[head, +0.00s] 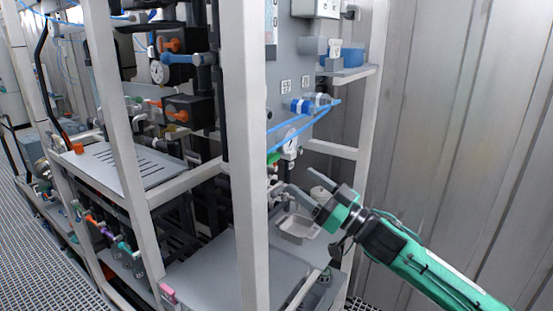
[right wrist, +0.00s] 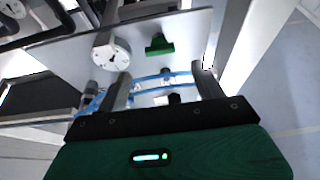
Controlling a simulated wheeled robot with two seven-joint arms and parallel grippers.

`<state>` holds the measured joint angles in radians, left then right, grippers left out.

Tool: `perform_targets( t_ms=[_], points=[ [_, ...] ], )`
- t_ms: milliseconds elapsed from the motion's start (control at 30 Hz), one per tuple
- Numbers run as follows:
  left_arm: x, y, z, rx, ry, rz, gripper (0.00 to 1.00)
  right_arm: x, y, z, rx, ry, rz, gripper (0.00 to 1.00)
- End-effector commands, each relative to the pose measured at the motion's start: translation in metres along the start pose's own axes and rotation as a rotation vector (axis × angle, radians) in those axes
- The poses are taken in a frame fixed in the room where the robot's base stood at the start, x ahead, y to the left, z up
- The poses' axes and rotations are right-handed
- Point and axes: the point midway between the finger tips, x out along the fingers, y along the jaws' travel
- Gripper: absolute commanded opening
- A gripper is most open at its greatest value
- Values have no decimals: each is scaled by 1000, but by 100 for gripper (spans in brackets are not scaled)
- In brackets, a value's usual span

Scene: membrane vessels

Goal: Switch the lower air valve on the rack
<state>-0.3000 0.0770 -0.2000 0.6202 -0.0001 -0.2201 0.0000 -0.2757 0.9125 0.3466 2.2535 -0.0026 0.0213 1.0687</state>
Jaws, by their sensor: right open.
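A small green valve handle (right wrist: 160,45) is mounted on the rack's grey panel. In the head view a bit of green (head: 273,157) shows at the panel's lower edge, partly hidden by the white post. I cannot tell for sure that this is the lower air valve. My right gripper (head: 302,181) is in front of the panel's lower part, fingers apart and empty. In the right wrist view the gripper (right wrist: 162,72) points at the panel, with the green handle beyond and between its fingertips, not touched. My left gripper is out of view.
A round gauge (head: 290,145) sits beside the green part; it also shows in the right wrist view (right wrist: 112,53). Blue tubes (head: 305,120) cross the panel. A white rack post (head: 245,150) stands left of the gripper. A small grey tray (head: 297,229) lies below it.

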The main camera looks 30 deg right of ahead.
Motion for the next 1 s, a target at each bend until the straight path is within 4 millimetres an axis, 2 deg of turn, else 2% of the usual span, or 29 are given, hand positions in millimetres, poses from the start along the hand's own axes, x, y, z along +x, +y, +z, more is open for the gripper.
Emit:
perform_targets(
  t_ms=[700,1000],
  points=[
    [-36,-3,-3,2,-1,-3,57,77,1,-3,0,2,2,69],
    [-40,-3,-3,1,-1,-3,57,90,0,0,0,-1,0,69]
  ],
)
